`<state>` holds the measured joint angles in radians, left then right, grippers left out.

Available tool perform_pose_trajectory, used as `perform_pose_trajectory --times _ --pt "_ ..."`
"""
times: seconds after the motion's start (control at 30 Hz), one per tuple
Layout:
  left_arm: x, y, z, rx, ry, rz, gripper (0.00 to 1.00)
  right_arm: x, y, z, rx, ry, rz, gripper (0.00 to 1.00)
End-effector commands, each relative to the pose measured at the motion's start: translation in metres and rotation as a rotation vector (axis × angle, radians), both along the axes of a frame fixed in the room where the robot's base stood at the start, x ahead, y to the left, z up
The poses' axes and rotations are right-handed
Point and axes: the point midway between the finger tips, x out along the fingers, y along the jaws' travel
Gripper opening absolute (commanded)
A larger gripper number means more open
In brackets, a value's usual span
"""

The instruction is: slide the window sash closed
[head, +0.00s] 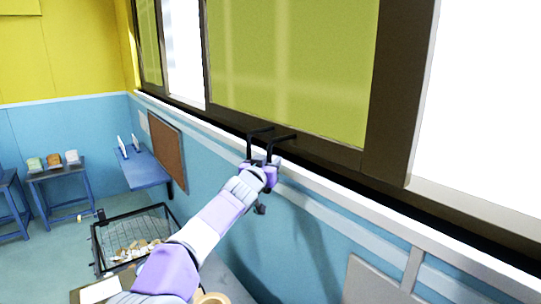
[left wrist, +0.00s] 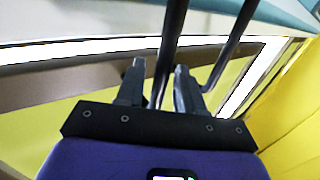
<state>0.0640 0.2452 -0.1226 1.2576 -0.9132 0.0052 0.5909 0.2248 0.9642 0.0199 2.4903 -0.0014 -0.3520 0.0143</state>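The window sash (head: 290,70) has a yellow-green pane in a dark brown frame and fills the upper middle of the head view. A black handle (head: 270,133) with two bent bars sticks out from its lower rail. My left gripper (head: 261,168) is at this handle. In the left wrist view, one black handle bar (left wrist: 172,50) passes between the fingers of my left gripper (left wrist: 158,85). Small gaps show beside the bar, so the fingers look open around it. A second bar (left wrist: 235,45) runs outside the right finger. My right gripper is not in view.
A bright opening (head: 472,110) lies right of the sash. A white sill ledge (head: 330,185) runs below the window. A wire basket (head: 135,238) stands lower left, with a blue wall shelf (head: 147,168) and a corkboard (head: 167,150) beyond it.

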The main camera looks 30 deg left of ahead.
Motion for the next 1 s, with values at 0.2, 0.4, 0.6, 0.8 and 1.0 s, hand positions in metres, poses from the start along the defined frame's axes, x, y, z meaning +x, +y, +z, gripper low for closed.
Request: perform_pose_trajectory --times 0.2,0.4,0.6,0.8,1.0 --pt "0.0096 0.0025 0.0003 -0.002 -0.001 0.0 0.37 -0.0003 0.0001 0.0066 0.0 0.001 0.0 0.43" --pt "0.0098 0.0023 -0.0007 -0.002 -0.001 0.0 0.37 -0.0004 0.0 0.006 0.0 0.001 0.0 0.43" --pt "0.0096 0.0022 -0.0005 -0.001 -0.001 0.0 0.09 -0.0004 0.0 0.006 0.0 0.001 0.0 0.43" --pt "0.0094 0.0023 -0.0002 -0.002 -0.001 0.0 0.0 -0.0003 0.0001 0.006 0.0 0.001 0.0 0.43" --pt "0.0093 0.0024 0.0 -0.001 -0.001 0.001 0.0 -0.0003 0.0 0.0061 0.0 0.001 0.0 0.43"
